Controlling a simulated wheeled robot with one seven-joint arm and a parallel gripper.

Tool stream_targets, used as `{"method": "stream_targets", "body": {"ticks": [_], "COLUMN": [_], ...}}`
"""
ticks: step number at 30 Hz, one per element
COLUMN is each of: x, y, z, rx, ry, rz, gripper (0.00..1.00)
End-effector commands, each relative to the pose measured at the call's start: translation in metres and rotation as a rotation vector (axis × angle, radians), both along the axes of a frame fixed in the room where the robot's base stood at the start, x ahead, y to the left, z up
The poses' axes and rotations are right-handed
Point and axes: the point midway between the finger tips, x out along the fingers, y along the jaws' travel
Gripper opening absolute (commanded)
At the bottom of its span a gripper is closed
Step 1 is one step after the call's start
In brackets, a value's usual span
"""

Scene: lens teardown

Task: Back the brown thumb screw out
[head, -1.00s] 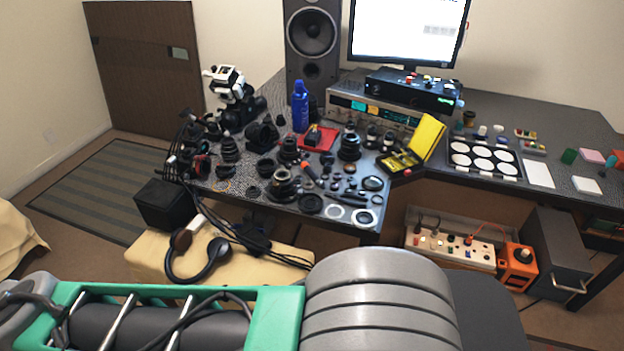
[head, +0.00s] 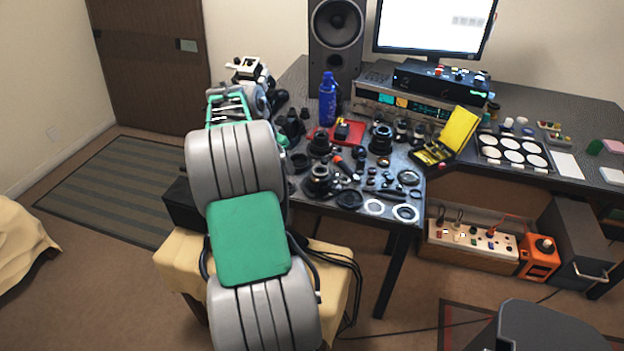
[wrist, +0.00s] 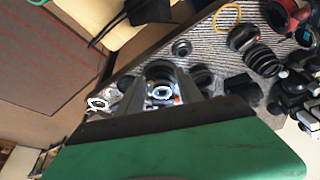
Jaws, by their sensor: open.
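I cannot make out the brown thumb screw in either view. In the wrist view my gripper (wrist: 163,82) is open, its two grey fingers reaching out from the green and black palm. A dark round part with a pale ring (wrist: 162,92) shows between the fingers; I cannot tell whether they touch it. A small orange spot lies beside the ring. In the head view my arm covers the left part of the bench, and I cannot make out the fingers there.
The dark bench (head: 300,78) is crowded with black lens parts (head: 319,180). A blue bottle (head: 327,102), red tray (head: 322,134), yellow case (head: 458,130) and white-disc tray (head: 487,138) stand on it.

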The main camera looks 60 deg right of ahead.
Motion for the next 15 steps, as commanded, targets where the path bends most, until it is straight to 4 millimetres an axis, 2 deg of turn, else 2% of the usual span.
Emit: {"method": "stream_targets", "body": {"ticks": [1, 3, 8, 15], "x": [-0.021, -0.038, -0.048, -0.055], "y": [-0.025, -0.044, -0.056, -0.07], "z": [-0.012, -0.019, -0.033, -0.075], "rx": [-0.008, -0.02, -0.027, -0.025], "ry": [-0.001, -0.004, -0.004, -0.004], "rz": [-0.099, -0.183, -0.219, -0.214], "gripper": [0.43, 0.43, 0.43, 0.43]}}
